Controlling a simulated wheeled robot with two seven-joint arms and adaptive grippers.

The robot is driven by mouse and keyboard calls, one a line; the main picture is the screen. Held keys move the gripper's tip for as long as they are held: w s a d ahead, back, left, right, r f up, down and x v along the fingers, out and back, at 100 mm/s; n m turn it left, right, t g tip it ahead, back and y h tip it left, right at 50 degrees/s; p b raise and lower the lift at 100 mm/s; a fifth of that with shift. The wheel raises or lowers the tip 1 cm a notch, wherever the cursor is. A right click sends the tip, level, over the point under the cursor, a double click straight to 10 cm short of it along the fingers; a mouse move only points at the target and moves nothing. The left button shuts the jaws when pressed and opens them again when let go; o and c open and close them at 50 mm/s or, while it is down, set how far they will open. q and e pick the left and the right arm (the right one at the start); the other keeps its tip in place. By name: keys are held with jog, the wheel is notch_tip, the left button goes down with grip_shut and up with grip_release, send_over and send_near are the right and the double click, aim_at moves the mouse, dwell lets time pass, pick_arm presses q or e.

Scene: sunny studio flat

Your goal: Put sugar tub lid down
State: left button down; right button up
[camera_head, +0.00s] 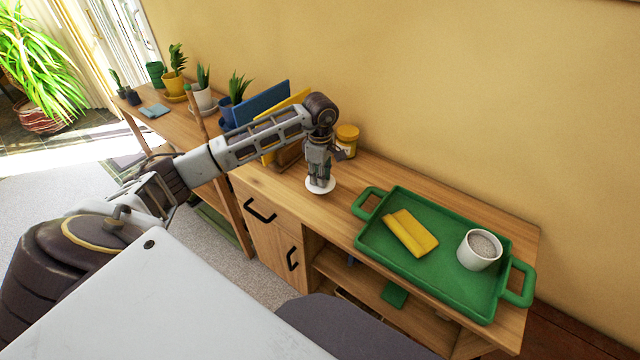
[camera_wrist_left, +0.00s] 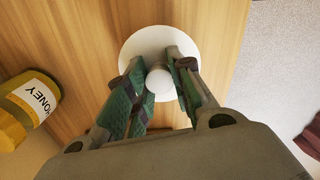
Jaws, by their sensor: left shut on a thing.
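The sugar tub lid (camera_head: 320,187) is a white disc with a round knob, at the wooden cabinet top left of the green tray. It also shows in the left wrist view (camera_wrist_left: 148,42). My left gripper (camera_head: 319,178) points down, shut on the lid's knob, with a finger on each side in the wrist view (camera_wrist_left: 160,84). I cannot tell whether the lid touches the wood or hovers just above it. A white open tub (camera_head: 479,251) with pale grey contents, seemingly the sugar tub, stands on the tray's right part. My right gripper is out of view.
The green tray (camera_head: 366,240) also holds a folded yellow cloth (camera_head: 411,233). A yellow honey jar (camera_head: 347,140) stands behind my gripper and shows left in the wrist view (camera_wrist_left: 27,106). Upright books (camera_head: 262,102) and potted plants stand further left. Bare wood surrounds the lid.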

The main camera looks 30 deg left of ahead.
pick_arm(q)
jog(key=shift+f, duration=0.35)
notch_tip(320, 180, down, 2)
jog(key=shift+f, duration=0.5)
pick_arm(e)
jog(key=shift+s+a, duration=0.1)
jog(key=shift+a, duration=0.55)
pick_arm(q)
jog(key=shift+f, duration=0.15)
jog(key=c, duration=1.3)
grip_release()
jog(key=shift+o, duration=0.2)
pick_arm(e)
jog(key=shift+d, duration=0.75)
